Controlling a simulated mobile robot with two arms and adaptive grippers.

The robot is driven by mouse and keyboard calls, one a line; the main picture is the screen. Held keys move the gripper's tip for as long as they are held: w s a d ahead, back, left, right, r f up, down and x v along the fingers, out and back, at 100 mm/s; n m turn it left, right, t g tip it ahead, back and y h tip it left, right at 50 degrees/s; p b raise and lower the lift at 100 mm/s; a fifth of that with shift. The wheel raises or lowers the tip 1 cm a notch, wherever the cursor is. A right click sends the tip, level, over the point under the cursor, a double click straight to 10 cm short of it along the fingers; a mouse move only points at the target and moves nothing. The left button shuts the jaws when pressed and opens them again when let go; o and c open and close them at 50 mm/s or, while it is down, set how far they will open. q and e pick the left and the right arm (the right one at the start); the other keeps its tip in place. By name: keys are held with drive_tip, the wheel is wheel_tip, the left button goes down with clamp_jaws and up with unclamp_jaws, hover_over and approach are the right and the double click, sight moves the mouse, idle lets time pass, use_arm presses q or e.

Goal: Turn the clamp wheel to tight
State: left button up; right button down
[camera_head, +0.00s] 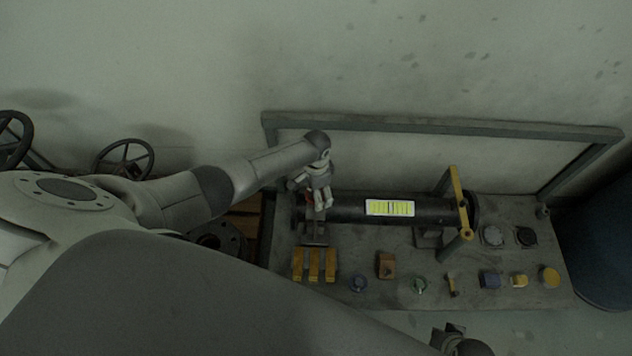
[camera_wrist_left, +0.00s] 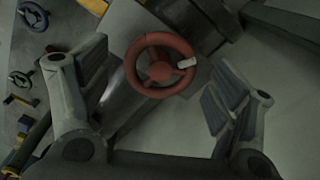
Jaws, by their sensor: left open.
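The clamp wheel (camera_wrist_left: 160,73) is a red hand wheel with a round hub and a white mark on the right of its rim in the left wrist view. In the head view only a small red bit of it (camera_head: 308,200) shows at the left end of the black pipe, mostly hidden by my left gripper. My left gripper (camera_head: 320,198) is over that pipe end. In the wrist view its open fingers (camera_wrist_left: 158,60) are on either side of the wheel, with gaps and no visible contact. A dark part of my right arm, perhaps its gripper, is cut off at the bottom edge.
The black pipe (camera_head: 345,209) with a yellow label (camera_head: 389,208) lies along the grey bench (camera_head: 330,278). A yellow lever (camera_head: 459,200) rises at its right end. Yellow bars (camera_head: 314,264) and several small knobs line the front. A raised frame (camera_head: 440,126) borders the back.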

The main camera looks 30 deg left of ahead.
use_arm(q)
wheel_tip(320, 180, up, 12)
idle(0.6)
idle(0.4)
